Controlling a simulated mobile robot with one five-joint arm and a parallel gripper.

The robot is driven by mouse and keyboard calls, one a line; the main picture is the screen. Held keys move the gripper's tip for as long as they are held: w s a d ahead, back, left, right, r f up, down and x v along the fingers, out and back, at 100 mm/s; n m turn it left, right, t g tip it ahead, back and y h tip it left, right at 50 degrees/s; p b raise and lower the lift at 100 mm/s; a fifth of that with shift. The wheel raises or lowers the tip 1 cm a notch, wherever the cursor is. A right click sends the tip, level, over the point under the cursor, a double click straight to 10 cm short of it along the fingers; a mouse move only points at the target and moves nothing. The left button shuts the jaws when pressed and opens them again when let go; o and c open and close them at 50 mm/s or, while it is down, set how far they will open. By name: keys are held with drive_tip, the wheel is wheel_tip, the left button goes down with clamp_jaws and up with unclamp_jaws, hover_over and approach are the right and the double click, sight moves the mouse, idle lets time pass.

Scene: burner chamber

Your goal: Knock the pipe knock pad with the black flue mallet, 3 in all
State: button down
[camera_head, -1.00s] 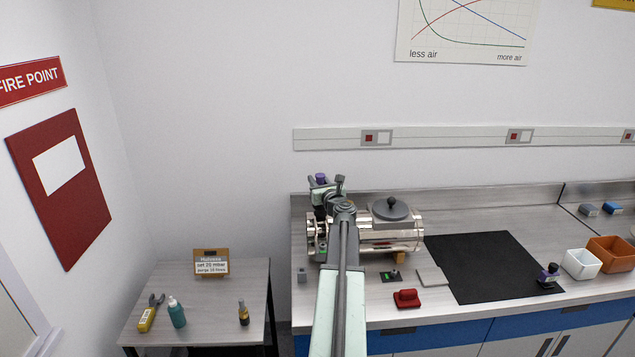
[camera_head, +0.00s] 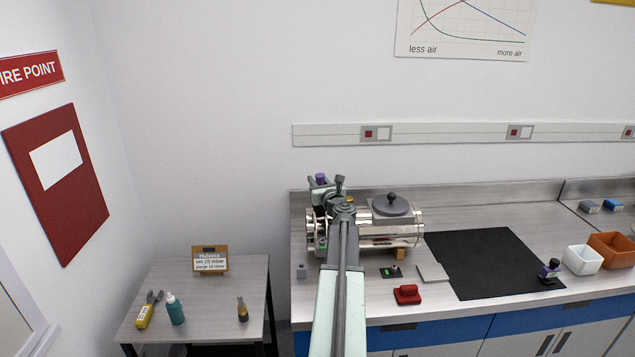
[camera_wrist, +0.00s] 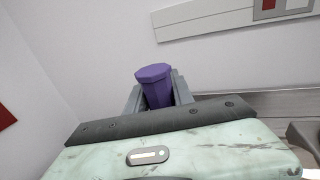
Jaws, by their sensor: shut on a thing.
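My gripper (camera_head: 324,184) is over the back left of the bench, at the left end of a shiny metal cylinder (camera_head: 385,238). It is shut on a purple many-sided piece (camera_wrist: 156,87), which also shows in the head view (camera_head: 320,178). Only its upper end shows; the jaws hide the lower part, so I cannot tell whether it belongs to the black flue mallet. I cannot make out the pipe knock pad for sure. A small dark pad with a green mark (camera_head: 391,272) lies in front of the cylinder, beside a flat grey plate (camera_head: 433,273).
A grey knobbed lid (camera_head: 391,207) tops the cylinder. A red block (camera_head: 407,294), a black mat (camera_head: 490,262), a small black and purple object (camera_head: 550,270), a white bin (camera_head: 582,260) and an orange bin (camera_head: 612,249) lie rightward. A side table (camera_head: 200,310) stands left.

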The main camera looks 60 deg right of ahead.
wheel_tip(320, 180, up, 5)
drive_tip(key=p, duration=0.5)
drive_tip(key=shift+r, duration=0.1)
